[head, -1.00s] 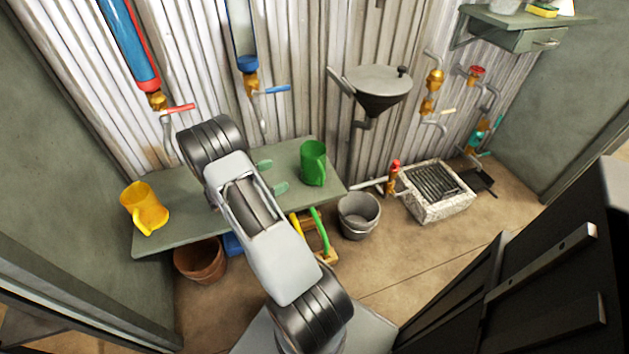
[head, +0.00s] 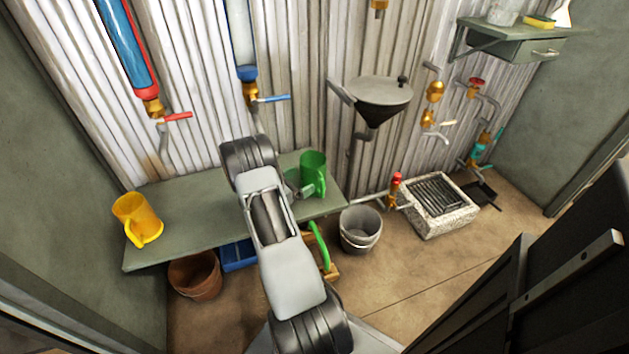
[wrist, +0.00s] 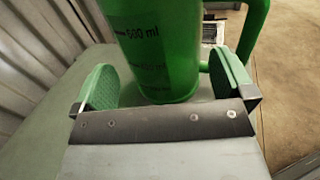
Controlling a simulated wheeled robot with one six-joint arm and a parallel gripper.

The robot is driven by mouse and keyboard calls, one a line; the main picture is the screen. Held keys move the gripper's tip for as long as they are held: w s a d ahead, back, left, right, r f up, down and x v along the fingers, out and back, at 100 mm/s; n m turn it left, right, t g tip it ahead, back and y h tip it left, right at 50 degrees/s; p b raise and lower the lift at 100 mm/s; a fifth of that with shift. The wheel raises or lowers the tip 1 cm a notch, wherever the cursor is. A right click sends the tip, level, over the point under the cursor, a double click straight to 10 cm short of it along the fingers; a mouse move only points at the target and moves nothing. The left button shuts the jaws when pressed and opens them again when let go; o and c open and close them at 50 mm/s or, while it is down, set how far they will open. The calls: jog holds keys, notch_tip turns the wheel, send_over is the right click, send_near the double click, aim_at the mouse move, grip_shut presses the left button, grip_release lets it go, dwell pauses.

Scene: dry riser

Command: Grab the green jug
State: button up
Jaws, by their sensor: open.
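The green jug (head: 313,172) stands upright near the right end of the grey-green shelf (head: 190,215). In the wrist view the jug (wrist: 155,50) shows dark ml markings, with its handle on the right. My gripper (wrist: 172,85) is open, with one green-padded finger on each side of the jug's lower body. The right finger is near the handle, and I cannot tell whether it touches the jug. In the head view my gripper (head: 300,190) is at the jug's left side, partly hidden by my arm. The jug's top is outside the wrist view.
A yellow jug (head: 137,220) stands at the shelf's left end. Below are a terracotta pot (head: 196,277), a blue crate (head: 239,255) and a grey bucket (head: 360,229). A funnel (head: 382,97) is on the corrugated wall behind. The shelf's middle left is clear.

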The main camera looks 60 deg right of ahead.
aim_at(313, 164)
jog(key=shift+b+x, duration=0.5)
jog(key=shift+x, duration=1.7)
jog(key=shift+c, duration=0.4)
jog(key=c, duration=0.5)
jog(key=shift+c, duration=0.2)
